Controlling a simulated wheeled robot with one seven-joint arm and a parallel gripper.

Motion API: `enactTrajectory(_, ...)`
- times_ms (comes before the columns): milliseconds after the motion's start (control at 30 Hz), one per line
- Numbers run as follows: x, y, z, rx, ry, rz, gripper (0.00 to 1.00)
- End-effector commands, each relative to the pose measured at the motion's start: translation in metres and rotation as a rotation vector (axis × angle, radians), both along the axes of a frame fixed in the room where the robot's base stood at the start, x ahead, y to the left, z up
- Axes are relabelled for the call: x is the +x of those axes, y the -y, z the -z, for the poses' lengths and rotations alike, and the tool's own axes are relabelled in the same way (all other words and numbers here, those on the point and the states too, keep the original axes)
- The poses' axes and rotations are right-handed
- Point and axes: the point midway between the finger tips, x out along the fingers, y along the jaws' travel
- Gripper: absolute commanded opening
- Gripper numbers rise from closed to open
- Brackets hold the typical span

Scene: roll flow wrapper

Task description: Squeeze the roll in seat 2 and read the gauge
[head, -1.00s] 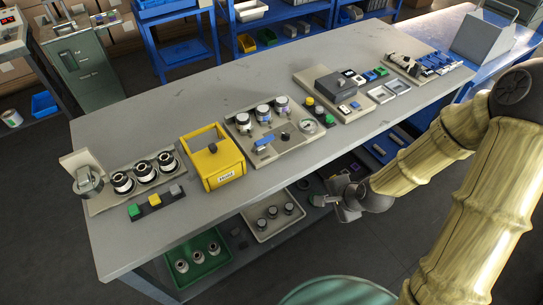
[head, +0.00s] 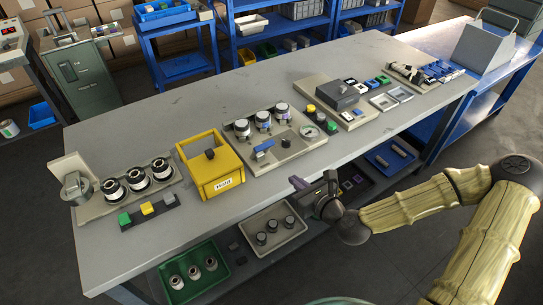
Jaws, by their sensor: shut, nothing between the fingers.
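Three white rolls with dark tops stand in a row on a beige fixture plate (head: 262,168) at mid-table. The middle roll (head: 263,119) is between a left roll (head: 242,128) and a right roll (head: 282,112). Seat numbers are not legible. A round gauge (head: 309,131) sits on the same plate's right side; its reading is too small to make out. A blue part (head: 264,146) and a black knob (head: 285,142) are in front of the rolls. My gripper (head: 301,184) is shut and empty, off the table's front edge, to the lower right of the plate and apart from the rolls.
A yellow box (head: 224,182) with a black knob stands left of the plate. Farther left, another beige holder (head: 97,210) carries three dark-and-white rolls. Below, a shelf holds bins.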

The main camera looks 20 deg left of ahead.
Motion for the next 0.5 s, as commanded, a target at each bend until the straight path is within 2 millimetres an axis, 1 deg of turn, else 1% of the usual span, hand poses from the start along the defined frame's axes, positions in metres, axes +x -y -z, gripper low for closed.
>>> enactTrajectory(167,0.006,-0.008,0.003,-0.001,0.000,-0.001,0.00)
enactTrajectory(267,0.014,-0.018,0.007,-0.002,0.001,-0.002,0.00)
enactTrajectory(500,0.040,-0.049,0.019,-0.002,0.001,-0.003,0.00)
